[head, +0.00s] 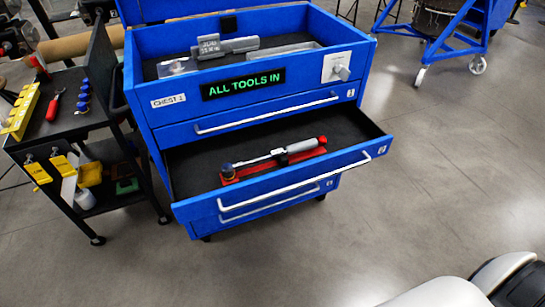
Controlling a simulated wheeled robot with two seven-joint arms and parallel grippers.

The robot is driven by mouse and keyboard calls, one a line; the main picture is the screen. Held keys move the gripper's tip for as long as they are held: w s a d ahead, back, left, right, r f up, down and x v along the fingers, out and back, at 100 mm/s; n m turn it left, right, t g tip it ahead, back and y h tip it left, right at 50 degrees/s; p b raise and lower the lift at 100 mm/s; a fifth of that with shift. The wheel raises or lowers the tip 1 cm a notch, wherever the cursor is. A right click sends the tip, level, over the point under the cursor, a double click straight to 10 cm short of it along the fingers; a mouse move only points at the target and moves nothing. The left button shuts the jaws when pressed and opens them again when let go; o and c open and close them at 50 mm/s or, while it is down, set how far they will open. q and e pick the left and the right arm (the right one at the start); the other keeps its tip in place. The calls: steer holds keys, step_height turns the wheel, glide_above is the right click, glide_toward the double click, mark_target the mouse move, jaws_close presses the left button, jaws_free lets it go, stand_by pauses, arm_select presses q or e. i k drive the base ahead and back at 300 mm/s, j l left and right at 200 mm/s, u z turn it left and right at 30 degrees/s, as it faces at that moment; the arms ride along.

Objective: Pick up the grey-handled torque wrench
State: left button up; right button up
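The torque wrench (301,147) lies in the open drawer (190,160) of a blue tool chest. It has a grey handle with a red end at the right, a thin shaft, and a dark and blue head at the left. It lies along a red holder (262,168) on the dark drawer floor. No gripper is near it. Neither of my grippers is in view; only a white and black part of my own body shows at the bottom right.
The chest top (250,20) holds metal parts and a lit sign (243,84) reading "ALL TOOLS IN". A black cart (100,128) with tools stands close at left. A blue stand (455,35) is at back right. The floor right of the chest is clear.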

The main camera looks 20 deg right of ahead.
mark_target(227, 169)
steer(key=i+l, duration=0.15)
steer(key=l, duration=0.15)
steer(key=i+l+u, duration=0.1)
steer(key=l, duration=0.2)
steer(key=i+l, duration=0.15)
steer(key=l, duration=0.15)
steer(key=i+l+u, duration=0.1)
steer(key=l, duration=0.2)
steer(key=k+l, duration=0.1)
steer(key=l, duration=0.4)
steer(key=l+u, duration=0.15)
steer(key=l, duration=0.4)
steer(key=k+l, duration=0.15)
steer(key=l, duration=0.3)
steer(key=k+l+u, duration=0.15)
steer(key=l, duration=0.4)
